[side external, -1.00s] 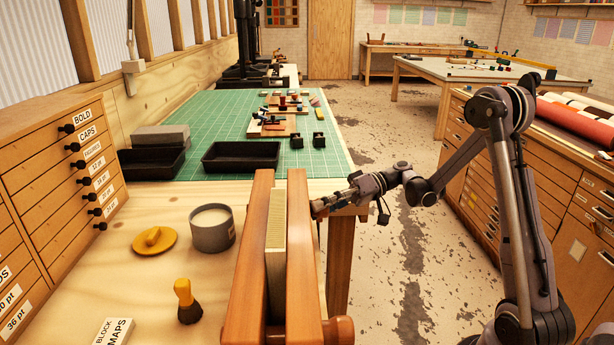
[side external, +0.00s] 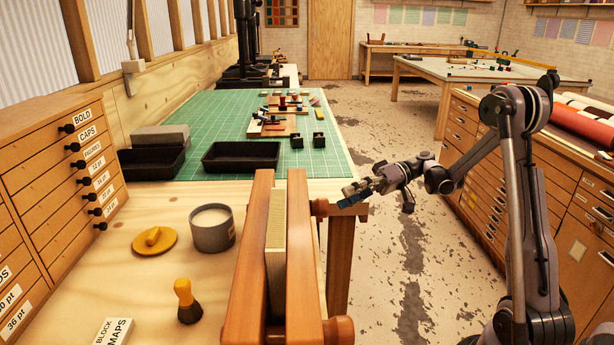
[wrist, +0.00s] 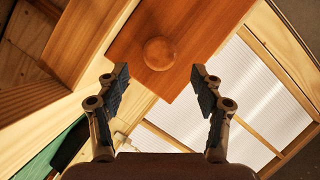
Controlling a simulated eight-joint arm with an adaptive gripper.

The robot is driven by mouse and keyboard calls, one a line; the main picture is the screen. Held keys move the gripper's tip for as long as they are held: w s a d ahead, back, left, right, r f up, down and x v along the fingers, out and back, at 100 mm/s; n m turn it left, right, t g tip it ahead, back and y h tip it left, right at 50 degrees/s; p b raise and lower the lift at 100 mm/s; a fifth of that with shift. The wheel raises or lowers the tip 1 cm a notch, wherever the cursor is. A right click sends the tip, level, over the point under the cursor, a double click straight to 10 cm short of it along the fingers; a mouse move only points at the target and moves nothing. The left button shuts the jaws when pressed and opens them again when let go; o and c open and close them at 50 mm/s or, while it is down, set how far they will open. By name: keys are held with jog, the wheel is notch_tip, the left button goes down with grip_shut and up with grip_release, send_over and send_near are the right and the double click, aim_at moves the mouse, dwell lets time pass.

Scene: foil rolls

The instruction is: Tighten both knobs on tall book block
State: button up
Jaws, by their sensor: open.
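The tall book block (side external: 275,225) stands upright between the two wooden beams of a press (side external: 303,265) at the bench edge. A round wooden near knob (side external: 338,330) sticks out at the press's front right. The far knob (side external: 319,208) shows at its far right side. My gripper (side external: 350,194) is right of the far knob, clear of the press. In the wrist view my gripper (wrist: 161,72) is open and empty. A round wooden knob (wrist: 159,53) on a reddish-brown board lies ahead, centred between the fingertips and not touched.
On the bench are a grey tin (side external: 212,230), a yellow lid (side external: 154,241), a brush (side external: 188,303) and a "BLOCK MAPS" card (side external: 114,331). The floor aisle right of the bench is open.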

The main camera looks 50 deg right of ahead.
jog(key=v, duration=0.5)
jog(key=shift+w+a, duration=0.1)
